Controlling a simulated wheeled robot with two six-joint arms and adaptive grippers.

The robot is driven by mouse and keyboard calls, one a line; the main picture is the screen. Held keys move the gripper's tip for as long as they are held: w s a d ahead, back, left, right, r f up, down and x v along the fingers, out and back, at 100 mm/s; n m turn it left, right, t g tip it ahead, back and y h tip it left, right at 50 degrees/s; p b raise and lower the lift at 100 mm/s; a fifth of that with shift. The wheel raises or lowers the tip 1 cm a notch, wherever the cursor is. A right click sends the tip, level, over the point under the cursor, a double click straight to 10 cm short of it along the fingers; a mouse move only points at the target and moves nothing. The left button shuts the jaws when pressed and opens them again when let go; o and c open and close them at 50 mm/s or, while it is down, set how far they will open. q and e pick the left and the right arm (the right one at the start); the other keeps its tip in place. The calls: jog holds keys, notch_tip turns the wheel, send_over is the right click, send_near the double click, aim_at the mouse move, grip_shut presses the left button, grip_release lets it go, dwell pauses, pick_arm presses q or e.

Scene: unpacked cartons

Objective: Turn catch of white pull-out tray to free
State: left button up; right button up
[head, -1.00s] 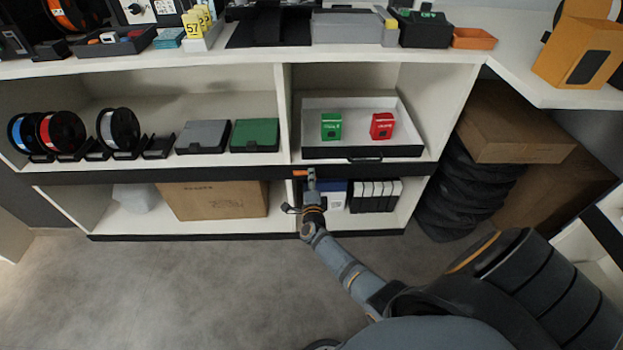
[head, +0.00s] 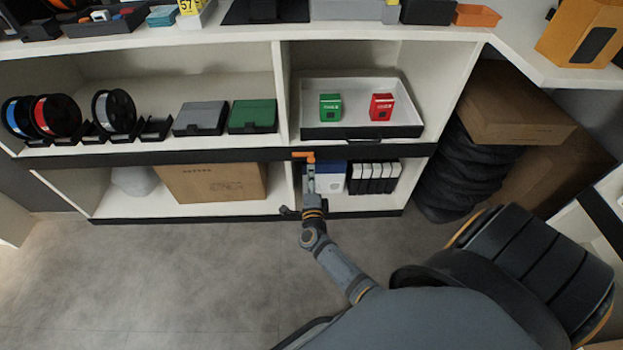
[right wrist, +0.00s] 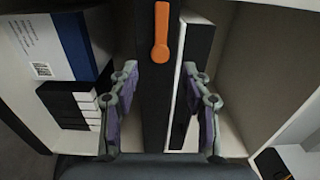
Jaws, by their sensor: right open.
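The white pull-out tray (head: 313,90) has a dark front and sits in the upper right compartment of the shelf unit. It holds a green box (head: 330,107) and a red box (head: 381,106). The orange catch (head: 300,155) is on the dark rail below the tray. In the right wrist view the catch (right wrist: 161,35) is a lever lying lengthwise along the dark rail. My right gripper (head: 310,168) is at the catch; in the right wrist view its open fingers (right wrist: 160,82) stand on either side of the rail, below the catch in the picture. My left gripper is out of view.
Below the rail stand a blue and white box (head: 328,178) and several black-and-white boxes (head: 375,178). A cardboard box (head: 215,182) is in the lower left compartment. Spools and cases line the shelf above it. The grey floor (head: 150,280) in front is clear.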

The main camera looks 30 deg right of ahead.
jog(key=v, duration=0.4)
jog(key=shift+a, duration=0.1)
dwell(0.3)
